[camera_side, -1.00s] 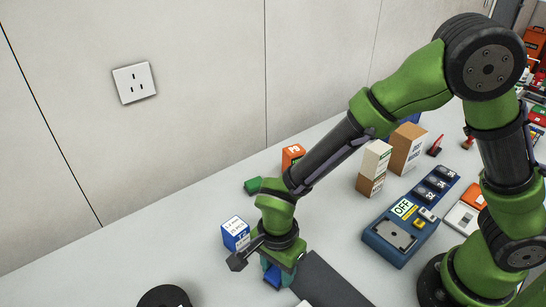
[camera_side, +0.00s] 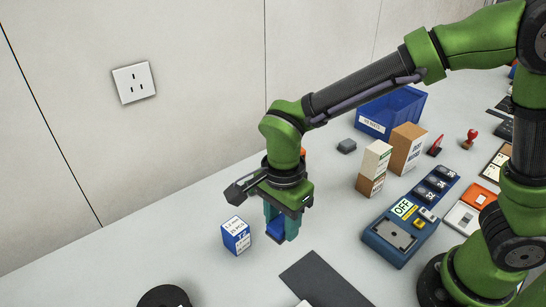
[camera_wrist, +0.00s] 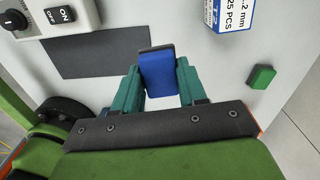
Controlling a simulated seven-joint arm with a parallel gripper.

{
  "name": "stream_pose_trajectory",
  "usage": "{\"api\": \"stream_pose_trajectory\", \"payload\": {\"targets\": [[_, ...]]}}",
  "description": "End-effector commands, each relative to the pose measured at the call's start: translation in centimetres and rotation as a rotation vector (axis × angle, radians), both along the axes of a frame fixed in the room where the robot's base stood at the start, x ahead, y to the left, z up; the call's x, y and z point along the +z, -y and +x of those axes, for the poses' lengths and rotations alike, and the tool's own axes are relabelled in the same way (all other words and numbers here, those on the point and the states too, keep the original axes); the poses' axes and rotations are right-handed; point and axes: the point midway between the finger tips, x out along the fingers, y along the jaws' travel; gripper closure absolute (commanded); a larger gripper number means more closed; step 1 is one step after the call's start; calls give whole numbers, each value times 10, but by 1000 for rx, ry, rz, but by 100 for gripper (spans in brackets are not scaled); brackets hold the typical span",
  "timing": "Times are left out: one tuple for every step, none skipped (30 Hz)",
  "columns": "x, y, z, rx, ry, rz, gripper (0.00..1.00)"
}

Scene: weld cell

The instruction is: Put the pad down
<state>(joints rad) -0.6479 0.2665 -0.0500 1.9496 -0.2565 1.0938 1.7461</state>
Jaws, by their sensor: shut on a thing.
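The blue pad (camera_side: 275,230) is held between the teal fingers of my gripper (camera_side: 281,224), in the air above the grey table. In the wrist view the blue pad (camera_wrist: 158,72) stands out beyond the two fingertips (camera_wrist: 160,88), which grip it from both sides. My gripper is shut on it. In the side view the near finger hides part of the pad.
A dark flat mat (camera_side: 325,281) lies front right of my gripper. A blue-and-white box (camera_side: 236,235) stands just left. A green block (camera_wrist: 262,77) lies on the table. Cartons (camera_side: 406,149), a blue bin (camera_side: 393,112) and an OFF-marked device (camera_side: 400,232) stand to the right.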

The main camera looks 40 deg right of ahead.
Motion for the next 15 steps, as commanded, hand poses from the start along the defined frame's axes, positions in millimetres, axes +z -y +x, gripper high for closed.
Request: {"api": "stream_pose_trajectory", "payload": {"targets": [[6,20,13,-65,3,4,87],[9,32,19,-102,3,6,87],[14,50,28,-155,4,9,87],[17,65,33,-199,6,11,87],[20,80,37,-244,5,12,87],[25,101,42,-306,7,15,87],[29,117,45,-354,7,16,87],[32,133,46,-404,7,18,87],[36,155,47,-472,9,20,87],[39,171,46,-525,10,20,87],[42,187,45,-578,12,21,87],[46,209,42,-649,13,23,87],[49,224,39,-702,15,25,87],[52,240,35,-757,16,26,87],[56,261,28,-833,18,28,87]]}}
